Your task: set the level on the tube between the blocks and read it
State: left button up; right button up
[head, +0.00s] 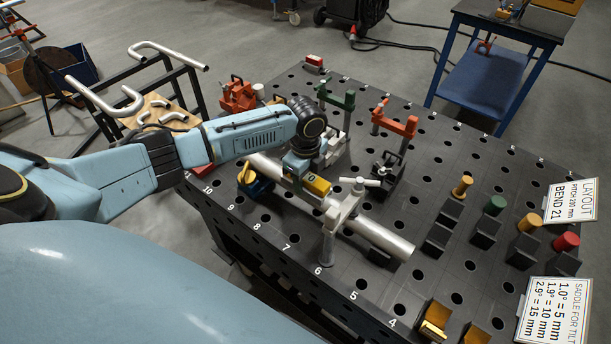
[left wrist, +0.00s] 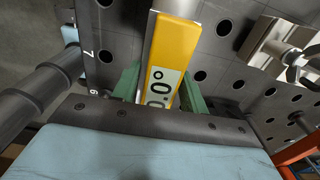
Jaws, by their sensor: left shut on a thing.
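The yellow level (head: 318,186) is at the silver tube (head: 385,238), which runs diagonally across the black table. My left gripper (head: 301,168) is over the tube and shut on the level. In the left wrist view the level (left wrist: 178,45) lies between the green fingers (left wrist: 158,90). Its display (left wrist: 162,88) faces the camera and appears to read 0.0°, turned round and partly cut off. Whether the level's underside touches the tube is hidden. A grey clamp (head: 345,207) stands across the tube just right of the level. My right gripper is out of view.
A blue and yellow block (head: 254,182) is left of my gripper. Green (head: 348,100) and red (head: 408,125) clamps stand behind. Black blocks with coloured pegs (head: 490,217) stand at right, near a saddle tilt card (head: 553,312) and a layout card (head: 570,200).

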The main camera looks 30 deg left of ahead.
pick_arm(q)
jog(key=shift+f, duration=0.1)
jog(key=o, duration=1.1)
jog(key=shift+o, duration=0.2)
notch_tip(320, 180, up, 13)
jog(key=shift+r, duration=0.2)
